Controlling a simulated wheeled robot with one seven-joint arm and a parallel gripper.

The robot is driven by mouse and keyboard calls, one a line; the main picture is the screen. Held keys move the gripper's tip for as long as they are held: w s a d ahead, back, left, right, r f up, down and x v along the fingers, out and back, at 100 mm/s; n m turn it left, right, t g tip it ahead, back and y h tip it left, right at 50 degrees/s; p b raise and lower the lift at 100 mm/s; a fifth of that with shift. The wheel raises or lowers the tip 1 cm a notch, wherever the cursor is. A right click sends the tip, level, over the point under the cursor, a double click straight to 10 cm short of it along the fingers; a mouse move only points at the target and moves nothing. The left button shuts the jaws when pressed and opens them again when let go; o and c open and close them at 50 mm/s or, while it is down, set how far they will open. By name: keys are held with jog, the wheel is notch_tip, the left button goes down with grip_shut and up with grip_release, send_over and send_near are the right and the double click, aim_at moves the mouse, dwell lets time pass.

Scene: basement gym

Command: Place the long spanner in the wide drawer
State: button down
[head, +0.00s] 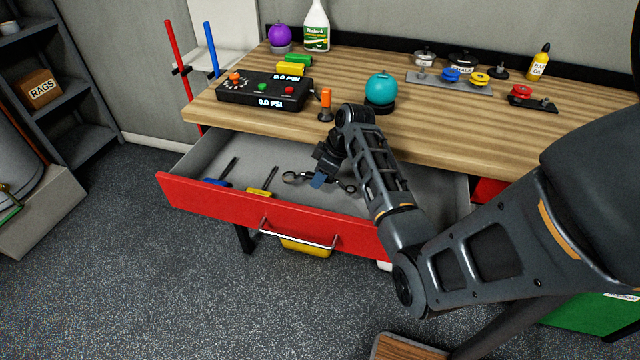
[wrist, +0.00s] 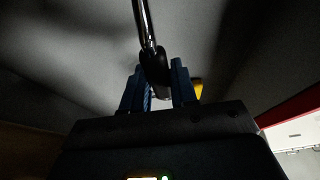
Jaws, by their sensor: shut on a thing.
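The wide drawer (head: 200,196), with a red front and grey inside, is pulled open under the workbench. My gripper (head: 318,181) reaches down inside it and is shut on the long spanner (head: 291,178). Whether the spanner touches the drawer floor is unclear.
A blue-handled tool (head: 220,181) and a yellow-handled tool (head: 261,191) lie in the drawer's left part. The wooden bench top (head: 440,135) overhangs the back of the drawer. A pressure console (head: 265,92) and a teal ball (head: 381,88) stand on it.

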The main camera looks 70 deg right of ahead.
aim_at(320, 194)
jog(key=shift+f, duration=1.65)
jog(key=shift+f, duration=0.15)
jog(key=c, duration=0.9)
grip_release()
jog(key=v, duration=1.2)
